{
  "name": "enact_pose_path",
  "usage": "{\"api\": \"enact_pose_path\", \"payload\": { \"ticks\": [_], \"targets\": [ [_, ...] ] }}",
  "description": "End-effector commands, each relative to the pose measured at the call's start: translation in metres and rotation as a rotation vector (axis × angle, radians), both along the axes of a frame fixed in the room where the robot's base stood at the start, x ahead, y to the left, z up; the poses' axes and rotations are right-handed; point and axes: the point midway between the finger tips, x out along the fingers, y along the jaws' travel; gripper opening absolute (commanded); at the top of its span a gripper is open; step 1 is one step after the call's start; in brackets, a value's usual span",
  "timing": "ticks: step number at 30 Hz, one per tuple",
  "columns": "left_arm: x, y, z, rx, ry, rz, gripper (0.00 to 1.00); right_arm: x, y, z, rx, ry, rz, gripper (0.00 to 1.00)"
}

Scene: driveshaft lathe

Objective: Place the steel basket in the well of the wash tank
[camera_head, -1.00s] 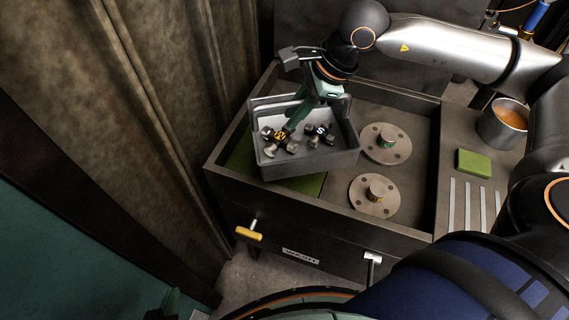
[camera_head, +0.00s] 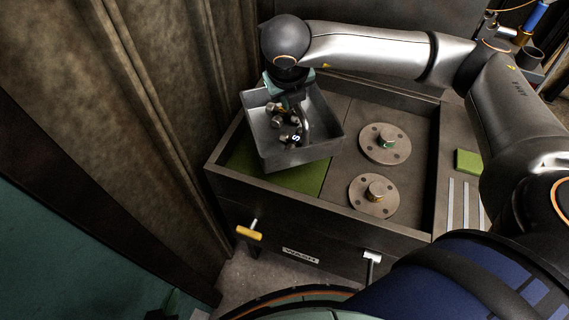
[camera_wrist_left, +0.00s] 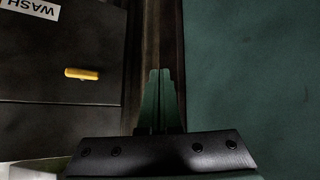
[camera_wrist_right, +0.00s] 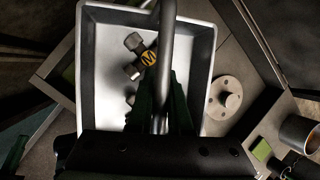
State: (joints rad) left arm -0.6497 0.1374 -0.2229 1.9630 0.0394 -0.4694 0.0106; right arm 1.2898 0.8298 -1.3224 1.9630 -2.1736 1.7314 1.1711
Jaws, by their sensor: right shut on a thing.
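The grey steel basket (camera_head: 300,158) hangs, turned and tilted, over the left part of the wash tank (camera_head: 225,185), above a green floor (camera_head: 312,178). Several metal parts lie in it, one with a yellow M mark (camera_wrist_right: 149,58). My right gripper (camera_wrist_right: 162,92) is shut on the basket's bar handle; in the head view its fingers are mostly hidden by the wrist. The basket's underside and its clearance from the tank are hard to tell. My left gripper (camera_wrist_left: 158,78) is shut and empty, low in front of the tank, and only its tip shows in the head view (camera_head: 172,302).
Two round flanged discs (camera_head: 385,144) (camera_head: 372,195) occupy the tank's right part. A green sponge (camera_head: 468,161) and a slotted ledge are at the right. A yellow handle (camera_head: 249,233) sticks out in front. A brown curtain-like wall (camera_head: 150,100) stands close on the left.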

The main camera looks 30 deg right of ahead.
Motion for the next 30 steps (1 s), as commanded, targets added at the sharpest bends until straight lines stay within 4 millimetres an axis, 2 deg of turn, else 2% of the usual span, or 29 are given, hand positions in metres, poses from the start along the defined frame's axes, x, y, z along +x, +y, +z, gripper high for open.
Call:
{"api": "enact_pose_path", "payload": {
  "ticks": [5,12,17,24,30],
  "targets": [
    [-0.001,0.0,-0.005,0.0,0.002,0.001,0.0,0.01,0.0,-0.012,0.0,-0.002,-0.318,0.0],
    [-0.001,-0.007,-0.013,-0.009,0.008,-0.011,0.0,0.014,-0.002,-0.05,0.002,-0.002,-0.604,0.0],
    [0.001,-0.013,-0.012,-0.017,0.009,-0.022,0.0,0.014,-0.003,-0.067,0.001,-0.001,-0.669,0.0],
    [0.004,-0.013,-0.009,-0.017,0.0,-0.022,0.0,0.014,-0.003,-0.102,0.002,-0.001,-0.676,0.0],
    [0.005,-0.013,-0.009,-0.016,-0.003,-0.023,0.0,0.015,-0.003,-0.117,0.002,-0.003,-0.675,0.0]
  ]
}}
